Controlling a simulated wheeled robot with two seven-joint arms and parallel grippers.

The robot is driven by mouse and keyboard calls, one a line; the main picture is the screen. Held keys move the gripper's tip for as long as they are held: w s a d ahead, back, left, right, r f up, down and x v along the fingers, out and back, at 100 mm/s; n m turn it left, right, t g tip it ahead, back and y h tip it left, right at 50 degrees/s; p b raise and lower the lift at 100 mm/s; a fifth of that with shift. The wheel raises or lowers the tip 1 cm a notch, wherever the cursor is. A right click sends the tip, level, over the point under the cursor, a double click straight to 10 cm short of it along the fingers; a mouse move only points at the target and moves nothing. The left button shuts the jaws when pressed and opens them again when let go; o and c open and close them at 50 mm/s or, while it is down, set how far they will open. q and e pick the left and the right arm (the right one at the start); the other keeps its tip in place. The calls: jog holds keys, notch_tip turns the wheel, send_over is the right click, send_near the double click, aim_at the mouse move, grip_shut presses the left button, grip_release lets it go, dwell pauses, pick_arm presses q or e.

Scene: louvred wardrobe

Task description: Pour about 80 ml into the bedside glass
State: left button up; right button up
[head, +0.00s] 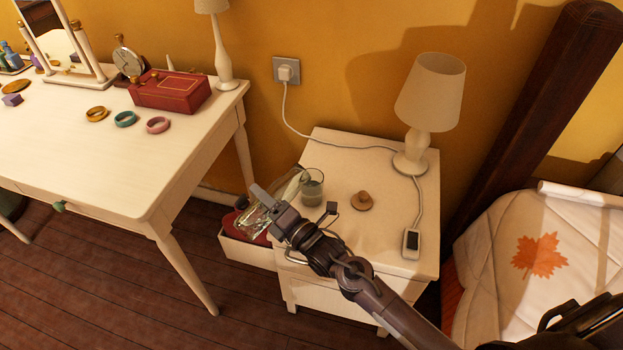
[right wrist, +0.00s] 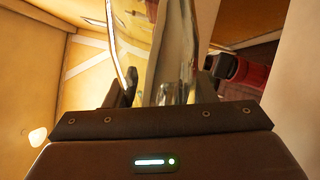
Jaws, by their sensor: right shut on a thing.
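The bedside glass (head: 312,188) stands upright on the white bedside table (head: 328,150); its lower part looks greyish, as if it holds some liquid. My right gripper (head: 292,207) is shut on a clear glass carafe (head: 256,221), held at the table's left edge, left of the glass. The carafe looks strongly tilted, its upper end toward the glass; I cannot tell whether liquid is flowing. In the right wrist view the carafe (right wrist: 165,50) rises between the fingers. A round wooden stopper (head: 362,201) lies right of the glass. My left gripper is not in view.
A lamp (head: 432,95) stands at the table's back right, and a small white device (head: 411,243) lies at the right edge. An open drawer (head: 246,254) with red things sticks out below the carafe. The dressing table (head: 130,165) is left; the bed (head: 500,235) is right.

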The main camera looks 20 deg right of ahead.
jog(key=shift+f+n, duration=0.1)
jog(key=shift+n, duration=0.2)
jog(key=shift+w+d+n, duration=0.1)
jog(key=shift+n, duration=0.7)
dwell(1.1)
